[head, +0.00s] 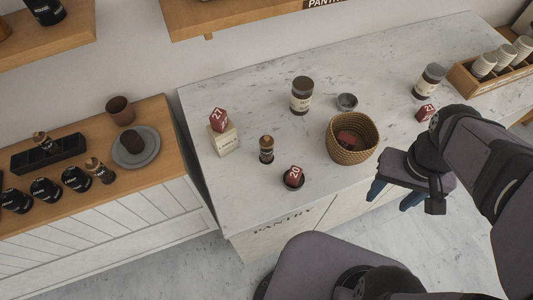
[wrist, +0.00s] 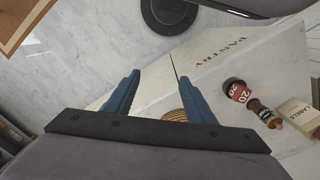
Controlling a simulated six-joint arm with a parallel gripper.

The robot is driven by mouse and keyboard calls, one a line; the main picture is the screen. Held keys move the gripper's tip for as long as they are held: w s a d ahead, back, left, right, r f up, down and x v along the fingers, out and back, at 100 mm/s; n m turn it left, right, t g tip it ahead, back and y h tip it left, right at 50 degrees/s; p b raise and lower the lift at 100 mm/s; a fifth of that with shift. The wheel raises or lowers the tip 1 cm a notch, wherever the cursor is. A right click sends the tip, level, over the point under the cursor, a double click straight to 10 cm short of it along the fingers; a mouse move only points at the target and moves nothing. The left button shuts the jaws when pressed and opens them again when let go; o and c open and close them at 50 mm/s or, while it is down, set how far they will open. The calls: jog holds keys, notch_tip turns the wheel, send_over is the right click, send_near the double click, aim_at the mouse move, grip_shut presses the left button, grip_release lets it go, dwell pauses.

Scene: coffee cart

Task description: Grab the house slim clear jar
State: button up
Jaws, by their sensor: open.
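Two jars with dark lids and pale labels stand upright on the marble counter (head: 215,135) in the head view. One jar (head: 301,96) is at the back middle. The other jar (head: 429,81) is farther right, beside the wooden cup rack. Their labels are too small to read, so I cannot tell which is the house slim clear jar. My gripper (head: 394,196) is open and empty at the counter's front right, apart from both jars. Its two blue fingers show spread in the wrist view (wrist: 162,78), where neither jar shows.
A wicker basket (head: 341,153) holding something red stands left of my gripper. A small dark bowl (head: 293,183) with a red 20 block, a wood-and-dark shaker (head: 266,150), a grey bowl (head: 347,102) and a labels box (head: 222,141) stand around. The cup rack (head: 462,78) is right.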

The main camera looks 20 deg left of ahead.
jog(key=f+n+g+h, duration=0.1)
jog(key=f+n+h, duration=0.1)
jog(key=n, duration=0.1)
jog(key=r+n+t+h+b, duration=0.15)
jog(key=n+t+b, duration=0.35)
jog(key=n+t, duration=1.95)
send_over(263, 150)
jog(key=s, duration=0.2)
jog(key=n+g, duration=0.5)
jog(key=g, duration=0.1)
jog(key=f, duration=0.8)
jog(key=shift+w+a+f, duration=0.15)
jog(key=shift+a+f, duration=0.1)
jog(key=shift+f, duration=0.5)
jog(key=shift+w+d+r+p, duration=0.15)
jog(key=shift+w+d+p, duration=0.05)
jog(key=shift+w+p, duration=0.3)
jog(key=shift+w+d, duration=0.1)
jog(key=shift+w, duration=0.55)
jog(key=shift+w+d+p, duration=0.1)
jog(key=shift+w+p, duration=0.3)
jog(key=shift+p, duration=0.2)
jog(key=p+x, duration=0.2)
jog(key=x, duration=0.1)
jog(key=shift+w+d, duration=0.15)
jog(key=shift+w, duration=0.5)
